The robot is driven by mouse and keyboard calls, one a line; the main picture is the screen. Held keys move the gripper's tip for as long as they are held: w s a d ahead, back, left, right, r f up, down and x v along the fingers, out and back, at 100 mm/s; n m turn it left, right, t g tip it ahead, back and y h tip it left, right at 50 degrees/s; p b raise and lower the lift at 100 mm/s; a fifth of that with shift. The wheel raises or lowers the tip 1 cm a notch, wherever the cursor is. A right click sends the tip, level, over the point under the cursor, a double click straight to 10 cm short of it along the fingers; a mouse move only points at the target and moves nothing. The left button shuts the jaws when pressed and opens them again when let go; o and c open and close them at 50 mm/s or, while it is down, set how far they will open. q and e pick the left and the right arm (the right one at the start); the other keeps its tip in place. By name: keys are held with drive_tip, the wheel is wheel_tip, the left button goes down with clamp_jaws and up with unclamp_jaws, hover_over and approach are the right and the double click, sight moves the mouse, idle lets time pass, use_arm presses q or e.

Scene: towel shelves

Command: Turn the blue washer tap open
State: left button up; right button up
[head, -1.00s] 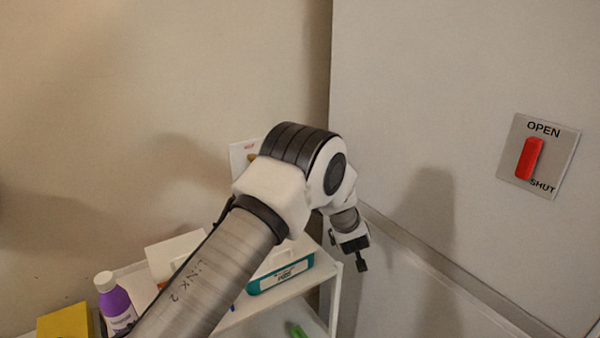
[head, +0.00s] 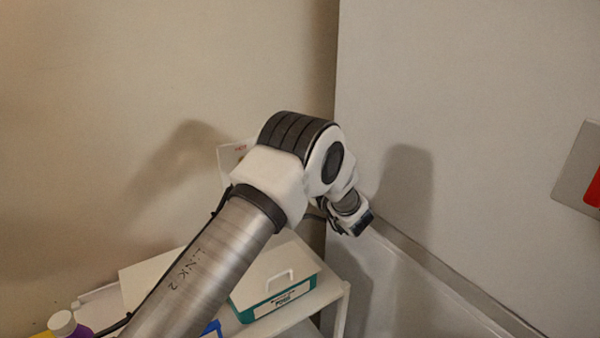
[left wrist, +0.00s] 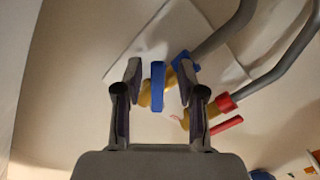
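The blue tap handle (left wrist: 158,95) stands lengthwise between the two fingers of my left gripper (left wrist: 160,70) in the left wrist view. The fingers are apart, one on each side, with visible gaps to the handle. Brass tap parts (left wrist: 145,94) show beside the handle, and a blue collar (left wrist: 182,60) joins a grey hose (left wrist: 222,32). A red tap handle (left wrist: 227,125) with a red collar (left wrist: 226,103) is just to the right. In the head view my left arm covers the taps and the fingers cannot be made out. My right gripper is not in view.
In the head view a shelf (head: 338,300) holds a teal-and-white box (head: 275,290) and a purple bottle (head: 70,325). A grey panel (head: 480,110) with a red switch (head: 593,190) stands at right. A white plate (left wrist: 225,70) lies behind the taps.

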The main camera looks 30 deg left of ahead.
use_arm(q)
drive_tip(key=shift+s+d+r, duration=0.15)
drive_tip(key=shift+d+r, duration=0.05)
drive_tip(key=shift+r, duration=0.1)
drive_tip(key=shift+s+r, duration=0.1)
drive_tip(key=shift+s, duration=0.05)
drive_tip(key=c, duration=0.3)
clamp_jaws()
drive_tip(key=shift+m, duration=0.3)
drive_tip(key=shift+s+a+f+m+p, duration=0.2)
drive_tip(key=shift+s+m+p, duration=0.2)
drive_tip(key=shift+m, duration=0.85)
drive_tip(key=shift+s+a+f+m+p, duration=0.15)
drive_tip(key=shift+s+m+p, duration=0.15)
drive_tip(key=shift+m, duration=1)
drive_tip(key=shift+s+a+f+m+p, duration=0.1)
drive_tip(key=shift+s+f+m+p, duration=0.25)
drive_tip(key=shift+m, duration=0.9)
drive_tip(key=shift+s+r, duration=0.1)
